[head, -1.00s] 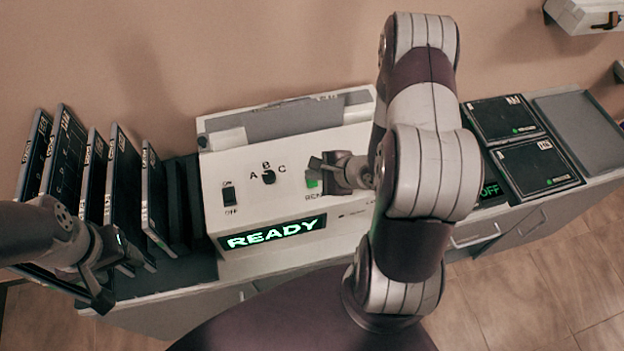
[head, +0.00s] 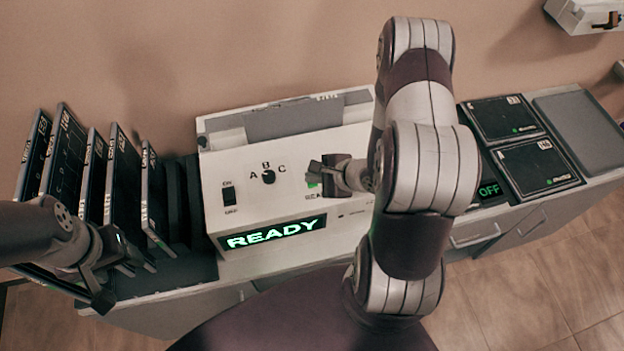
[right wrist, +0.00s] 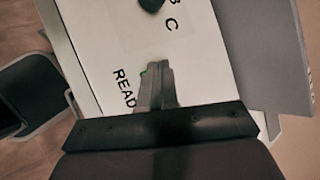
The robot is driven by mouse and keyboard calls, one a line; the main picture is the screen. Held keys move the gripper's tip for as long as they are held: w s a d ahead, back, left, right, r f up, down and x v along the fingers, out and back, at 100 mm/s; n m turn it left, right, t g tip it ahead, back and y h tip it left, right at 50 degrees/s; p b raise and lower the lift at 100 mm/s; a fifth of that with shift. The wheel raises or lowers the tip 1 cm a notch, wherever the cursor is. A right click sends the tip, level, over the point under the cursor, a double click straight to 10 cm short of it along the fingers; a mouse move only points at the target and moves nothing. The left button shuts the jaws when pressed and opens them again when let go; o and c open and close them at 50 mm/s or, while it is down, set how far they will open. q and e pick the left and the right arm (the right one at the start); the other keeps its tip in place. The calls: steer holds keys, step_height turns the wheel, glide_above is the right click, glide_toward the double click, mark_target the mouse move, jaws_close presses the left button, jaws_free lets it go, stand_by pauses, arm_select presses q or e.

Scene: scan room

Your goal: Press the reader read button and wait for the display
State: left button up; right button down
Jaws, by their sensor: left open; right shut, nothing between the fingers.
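The reader (head: 285,150) is a white box on the counter with an A-B-C knob (head: 268,177), an on/off switch (head: 231,202) and a display (head: 272,232) lit green with READY. The green read button (head: 313,184) is mostly hidden by my right gripper (head: 318,168). In the right wrist view the shut fingertips (right wrist: 154,68) are at the button beside the READ label (right wrist: 124,88), with a sliver of green showing. I cannot tell whether they touch or press it. My left gripper (head: 110,280) is open and empty at the left, in front of the rack of panels.
Several dark upright panels (head: 122,180) stand in a rack left of the reader. Two flat dark panels (head: 538,165) and a grey tray (head: 580,130) lie at the right. A small OFF display (head: 489,190) is partly behind my right arm.

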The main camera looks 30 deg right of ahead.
steer(key=shift+f, duration=0.3)
stand_by(0.5)
steer(key=shift+r+p, duration=0.95)
steer(key=shift+p, duration=0.15)
step_height(320, 180, up, 5)
steer(key=p, duration=0.6)
steer(key=shift+r, duration=0.1)
